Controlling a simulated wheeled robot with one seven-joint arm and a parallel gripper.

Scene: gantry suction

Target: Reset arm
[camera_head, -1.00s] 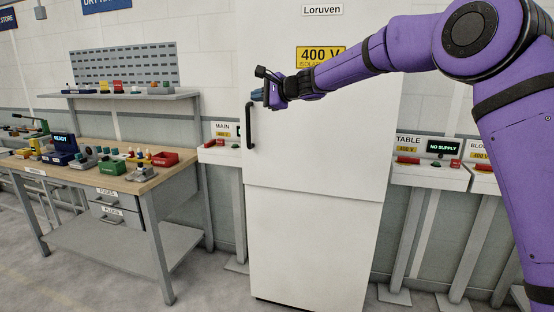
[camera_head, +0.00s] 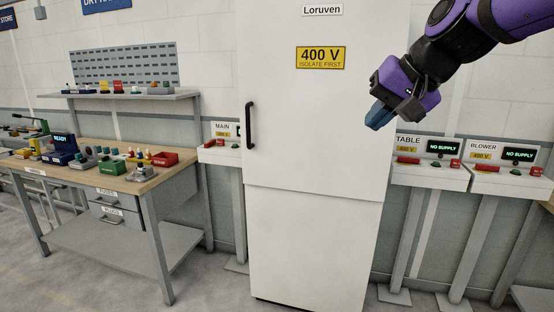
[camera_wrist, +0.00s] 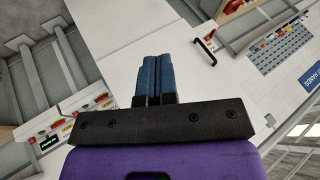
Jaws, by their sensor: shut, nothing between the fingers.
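My gripper (camera_head: 378,115) is at the upper right in the head view, in front of the right edge of the tall white cabinet (camera_head: 315,235). Its blue fingers point down and to the left. In the wrist view the fingers (camera_wrist: 153,78) lie side by side, shut, with nothing between them. The purple arm comes in from the top right corner. The cabinet door is closed, with a black handle (camera_head: 250,126) on its left side. The gripper is well apart from this handle.
A workbench (camera_head: 150,178) with tools and small parts stands at the left, below a shelf (camera_head: 130,95). The TABLE panel (camera_head: 430,175) and BLOWER panel (camera_head: 505,180) stand right of the cabinet, both reading NO SUPPLY. The MAIN panel (camera_head: 220,155) is left of it. The floor in front looks clear.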

